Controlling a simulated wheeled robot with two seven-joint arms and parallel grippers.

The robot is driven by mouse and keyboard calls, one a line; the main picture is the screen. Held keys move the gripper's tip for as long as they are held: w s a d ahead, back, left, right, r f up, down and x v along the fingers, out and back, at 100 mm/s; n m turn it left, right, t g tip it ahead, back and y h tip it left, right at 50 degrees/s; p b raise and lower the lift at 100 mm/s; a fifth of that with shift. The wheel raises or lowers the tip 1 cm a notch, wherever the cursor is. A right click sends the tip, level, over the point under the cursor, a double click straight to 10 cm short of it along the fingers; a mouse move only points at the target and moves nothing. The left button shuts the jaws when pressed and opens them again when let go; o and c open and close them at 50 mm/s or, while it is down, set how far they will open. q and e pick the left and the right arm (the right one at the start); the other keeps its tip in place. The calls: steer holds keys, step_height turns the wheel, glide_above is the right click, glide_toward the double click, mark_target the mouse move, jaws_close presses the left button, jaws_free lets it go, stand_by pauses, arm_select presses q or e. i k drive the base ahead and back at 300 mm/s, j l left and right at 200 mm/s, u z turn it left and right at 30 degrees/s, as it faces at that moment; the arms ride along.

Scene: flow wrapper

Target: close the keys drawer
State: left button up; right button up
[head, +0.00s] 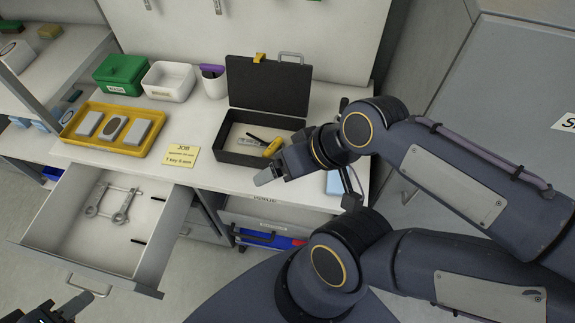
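The keys drawer (60,262) is pulled far out of the bench at the lower left. Spanners (122,207) lie on its floor with small dark pieces. Its bar handle (88,287) is on the front panel. My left gripper (68,306) is at the bottom left edge, just below and left of the handle, partly cut off by the frame. I see no clear contact with the drawer, and its opening cannot be made out. My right gripper (266,177) is over the bench's front edge, in front of the black case; its finger gap is not clear.
On the bench (215,165) are a yellow tray (83,142) with grey blocks, a green box (125,72), a white bin (168,80), a cup (214,83), a yellow job card (181,155) and an open black case (268,87). Another drawer (262,236) holds red and blue items.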

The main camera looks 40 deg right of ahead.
mark_target(60, 236)
steer(key=k+j+u, duration=0.1)
steer(key=j+u, duration=0.15)
steer(key=u, duration=0.2)
steer(key=j+u, duration=0.25)
steer(key=u, duration=0.15)
steer(key=i+z, duration=0.3)
steer(key=i+l+z, duration=0.1)
steer(key=z, duration=0.25)
steer(key=i+j, duration=0.05)
steer(key=i, duration=0.05)
